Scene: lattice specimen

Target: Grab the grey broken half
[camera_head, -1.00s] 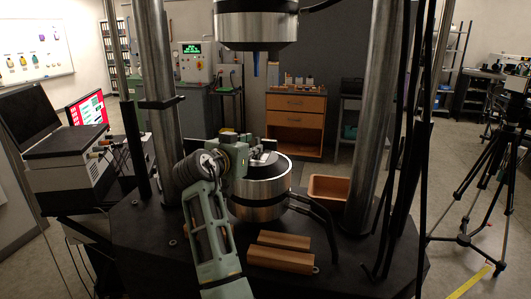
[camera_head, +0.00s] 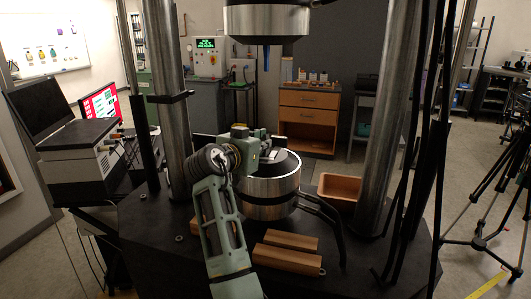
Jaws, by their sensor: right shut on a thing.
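My right gripper (camera_head: 272,150) is over the top of the lower round steel platen (camera_head: 268,198), reaching in from the left of it. It is shut on a small grey piece (camera_head: 273,155), which looks like the grey broken half. The piece is mostly hidden by the fingers, and I cannot tell whether it still touches the platen. A blue piece (camera_head: 267,58) hangs below the upper platen (camera_head: 266,20). My left gripper is not in view.
Steel columns (camera_head: 165,100) (camera_head: 384,120) flank the platens. Wooden blocks (camera_head: 288,258) lie on the dark base in front. An orange-brown open bin (camera_head: 340,187) stands at the right, behind dark hoses (camera_head: 325,215). A monitor and boxes stand at the left.

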